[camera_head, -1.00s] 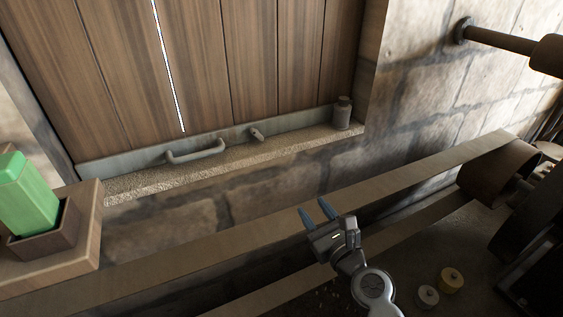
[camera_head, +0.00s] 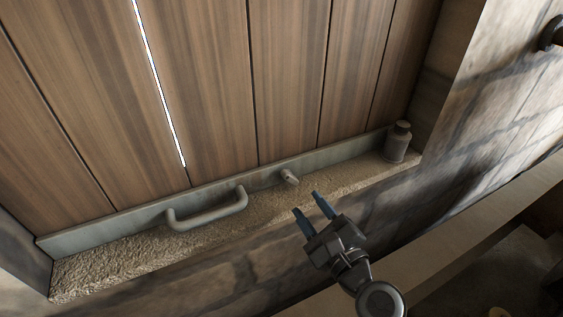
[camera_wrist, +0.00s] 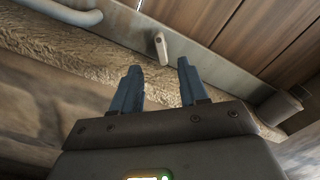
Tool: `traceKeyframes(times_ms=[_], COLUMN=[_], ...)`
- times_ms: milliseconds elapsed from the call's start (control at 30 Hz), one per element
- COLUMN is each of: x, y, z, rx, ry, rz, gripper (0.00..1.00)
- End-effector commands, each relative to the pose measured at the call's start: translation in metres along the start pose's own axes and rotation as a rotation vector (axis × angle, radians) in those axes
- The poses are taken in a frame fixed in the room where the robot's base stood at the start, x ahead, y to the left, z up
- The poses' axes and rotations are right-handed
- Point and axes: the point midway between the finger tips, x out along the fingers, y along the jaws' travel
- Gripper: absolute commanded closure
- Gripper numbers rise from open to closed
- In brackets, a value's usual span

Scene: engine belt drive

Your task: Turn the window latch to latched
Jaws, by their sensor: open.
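The window latch (camera_head: 289,177) is a small grey lever on the metal rail at the foot of the wooden shutter. It also shows in the wrist view (camera_wrist: 161,48), just beyond the fingertips and between their lines. My gripper (camera_head: 311,203) is open and empty, with two blue-grey fingers pointing up toward the latch. In the wrist view the fingers (camera_wrist: 160,70) are apart, and the latch is clear of both. A grey bar handle (camera_head: 208,212) sits on the same rail to the left of the latch.
A small grey bottle (camera_head: 397,142) stands at the right end of the rough stone sill (camera_head: 120,261). The plank shutter (camera_head: 215,80) rises behind the rail. A wooden beam (camera_head: 450,238) runs below at the right.

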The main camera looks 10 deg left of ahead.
Motion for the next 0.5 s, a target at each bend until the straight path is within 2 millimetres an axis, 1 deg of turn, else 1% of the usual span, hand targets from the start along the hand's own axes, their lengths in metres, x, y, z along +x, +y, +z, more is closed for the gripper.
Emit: traceKeyframes(times_ms=[67,167,267,500], x=[-0.001,0.003,0.015,0.052], y=[0.001,0.001,0.0,0.001], z=[0.001,0.002,0.003,0.003], rx=[-0.008,-0.013,-0.013,-0.012], ry=[-0.001,-0.003,-0.003,-0.004], rz=[0.0,0.0,0.0,0.001], gripper=[0.56,0.56,0.56,0.56])
